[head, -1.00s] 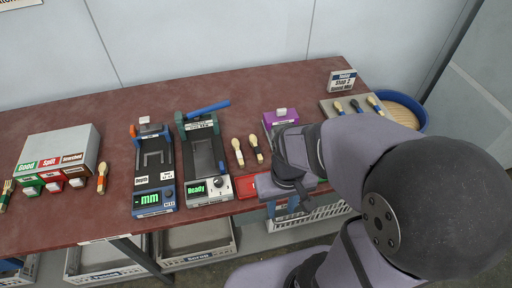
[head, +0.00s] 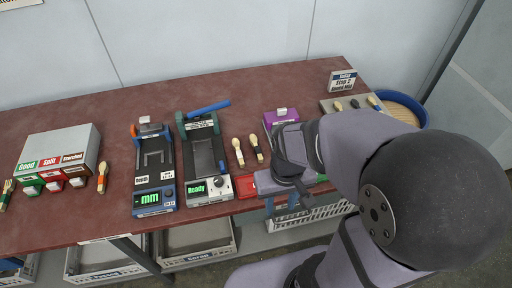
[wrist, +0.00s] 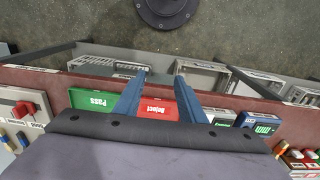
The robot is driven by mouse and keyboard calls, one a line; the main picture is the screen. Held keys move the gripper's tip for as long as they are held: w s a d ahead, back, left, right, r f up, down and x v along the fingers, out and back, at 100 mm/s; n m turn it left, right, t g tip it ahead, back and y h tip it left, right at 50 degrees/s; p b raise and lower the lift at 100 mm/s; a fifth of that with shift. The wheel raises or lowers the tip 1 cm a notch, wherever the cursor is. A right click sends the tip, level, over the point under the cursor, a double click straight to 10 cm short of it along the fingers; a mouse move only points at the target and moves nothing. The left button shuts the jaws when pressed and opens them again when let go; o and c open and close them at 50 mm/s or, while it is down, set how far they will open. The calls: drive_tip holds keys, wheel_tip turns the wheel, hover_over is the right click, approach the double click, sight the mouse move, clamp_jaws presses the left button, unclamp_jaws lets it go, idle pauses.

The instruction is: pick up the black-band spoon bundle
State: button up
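Several spoon bundles show in the head view. Two lie on the table near the middle: one pale with a light band (head: 238,152) and one with a dark band (head: 257,148).
A green Pass tray (wrist: 92,99) and a red Reject tray (wrist: 158,107) lie by the front edge under my gripper. Two press devices, one showing Ready (head: 207,160), stand left of the middle bundles. A purple device (head: 283,117) stands behind my wrist. Crates are below the table.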

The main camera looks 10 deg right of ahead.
sight(256, 145)
drive_tip(key=w+f+t+b, duration=0.1)
drive_tip(key=w, duration=0.8)
drive_tip(key=w+d+f+t+b, duration=0.1)
drive_tip(key=w+f+t, duration=0.1)
drive_tip(key=w, duration=0.7)
drive_tip(key=w+f+t+b, duration=0.1)
drive_tip(key=w+f, duration=0.1)
drive_tip(key=w, duration=0.6)
drive_tip(key=shift+w+d+n+b, duration=0.15)
drive_tip(key=shift+w+n+b, duration=0.15)
drive_tip(key=shift+w+b, duration=0.1)
drive_tip(key=shift+p+x, duration=1.2)
drive_tip(key=shift+x, duration=2.4)
clamp_jaws()
